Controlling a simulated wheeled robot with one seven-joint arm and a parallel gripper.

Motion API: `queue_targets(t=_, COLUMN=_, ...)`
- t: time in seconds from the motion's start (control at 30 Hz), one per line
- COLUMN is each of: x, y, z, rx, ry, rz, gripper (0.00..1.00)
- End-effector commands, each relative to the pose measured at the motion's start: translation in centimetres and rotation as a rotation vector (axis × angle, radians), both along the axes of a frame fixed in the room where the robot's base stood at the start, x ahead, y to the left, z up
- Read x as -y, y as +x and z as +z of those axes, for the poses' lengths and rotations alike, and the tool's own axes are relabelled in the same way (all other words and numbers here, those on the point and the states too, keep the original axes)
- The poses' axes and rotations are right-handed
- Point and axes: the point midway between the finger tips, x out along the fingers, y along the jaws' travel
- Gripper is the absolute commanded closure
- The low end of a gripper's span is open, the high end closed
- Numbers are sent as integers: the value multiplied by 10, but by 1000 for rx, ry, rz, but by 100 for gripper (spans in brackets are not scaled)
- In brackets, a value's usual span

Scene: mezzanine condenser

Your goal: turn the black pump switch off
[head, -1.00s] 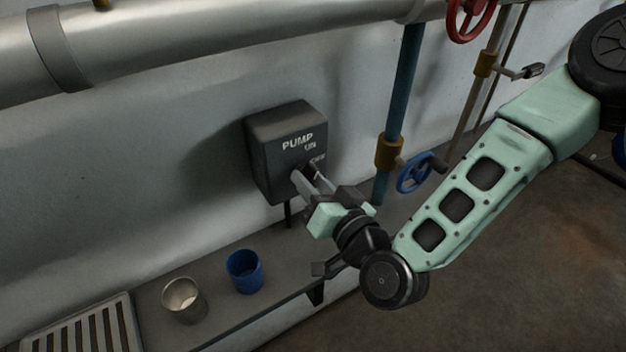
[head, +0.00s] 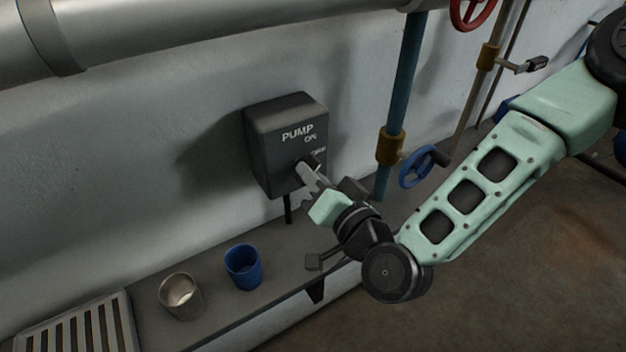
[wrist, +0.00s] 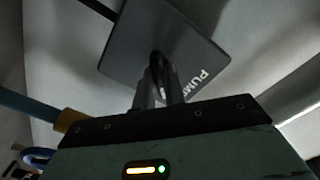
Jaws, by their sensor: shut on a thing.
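The black pump switch box (head: 268,140) is mounted on the wall, with PUMP and ON lettering on its front and a partly covered marking below. Its dark knob (head: 313,160) sticks out from the front face. My gripper (head: 310,172) is at the knob, with its fingers shut on it. In the wrist view the box (wrist: 140,35) fills the upper middle, and the knob (wrist: 157,62) stands between the fingers of my gripper (wrist: 158,85). The fingers hide part of the knob, so I cannot tell its exact setting.
A blue cup (head: 243,268) and a metal cup (head: 181,297) stand on the ledge below, left of my arm. A slatted grate (head: 80,330) lies further left. A blue pipe (head: 403,85) with a blue valve wheel (head: 418,168) rises close right of the box.

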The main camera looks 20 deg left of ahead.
Motion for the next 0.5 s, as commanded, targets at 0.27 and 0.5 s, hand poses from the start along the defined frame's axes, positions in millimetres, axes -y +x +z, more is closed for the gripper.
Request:
queue_targets(t=0.27, x=1, y=1, z=-3, rx=-197, ry=170, rz=-3, gripper=100)
queue_targets(t=0.5, x=1, y=1, z=-2, rx=-366, ry=315, rz=-4, gripper=100)
